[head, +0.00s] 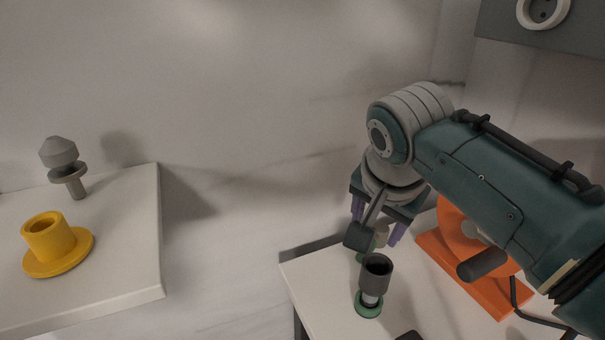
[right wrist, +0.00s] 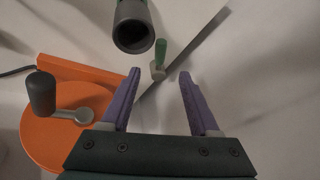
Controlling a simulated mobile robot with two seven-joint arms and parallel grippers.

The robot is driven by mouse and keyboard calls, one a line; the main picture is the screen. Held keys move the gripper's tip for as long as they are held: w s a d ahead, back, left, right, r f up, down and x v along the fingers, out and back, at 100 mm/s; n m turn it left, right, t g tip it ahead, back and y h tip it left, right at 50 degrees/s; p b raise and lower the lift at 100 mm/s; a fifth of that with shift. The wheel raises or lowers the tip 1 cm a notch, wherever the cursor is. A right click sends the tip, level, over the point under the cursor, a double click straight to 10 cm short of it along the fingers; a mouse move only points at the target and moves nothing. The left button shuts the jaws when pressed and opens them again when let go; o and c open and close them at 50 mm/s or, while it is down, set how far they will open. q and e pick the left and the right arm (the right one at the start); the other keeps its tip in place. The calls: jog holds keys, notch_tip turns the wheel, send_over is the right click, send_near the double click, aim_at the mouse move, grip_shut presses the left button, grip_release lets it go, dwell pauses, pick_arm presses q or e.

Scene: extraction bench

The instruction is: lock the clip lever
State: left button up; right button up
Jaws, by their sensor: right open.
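My right gripper (head: 377,226) reaches in from the right in the head view, pointing down over the right bench. In the right wrist view its two purple fingers (right wrist: 160,76) are apart with nothing between them. My left gripper is not in view.
A dark hollow cylinder (head: 376,273) stands on a green base beside the gripper. An orange device (head: 447,262) with a dark handle (head: 482,265) is to the right. A yellow flanged cup (head: 52,240) and a grey knobbed piece (head: 62,160) are on the left table (head: 125,235). A gap separates the tables.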

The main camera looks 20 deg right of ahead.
jog(key=shift+c, duration=0.4)
jog(key=shift+w+d, duration=0.1)
jog(key=shift+d, duration=0.1)
jog(key=shift+c, duration=0.7)
jog(key=d, duration=0.1)
jog(key=d+r+t, duration=0.1)
jog(key=d+t+b, duration=0.1)
jog(key=d, duration=0.1)
jog(key=shift+w+r, duration=0.25)
jog(key=shift+r, duration=0.15)
jog(key=c, duration=0.4)
jog(key=shift+n+t+y, duration=0.3)
jog(key=shift+n+y, duration=0.4)
jog(key=shift+y, duration=0.2)
jog(key=s, duration=0.1)
jog(key=s+f, duration=0.1)
jog(key=s, duration=0.1)
jog(key=s+a, duration=0.1)
jog(key=s, duration=0.1)
jog(key=shift+f+b, duration=0.15)
jog(key=shift+b, duration=0.2)
grip_shut()
jog(key=b+x, duration=0.4)
jog(key=x, duration=0.6)
jog(key=shift+s+a+b, duration=0.2)
jog(key=shift+b, duration=0.15)
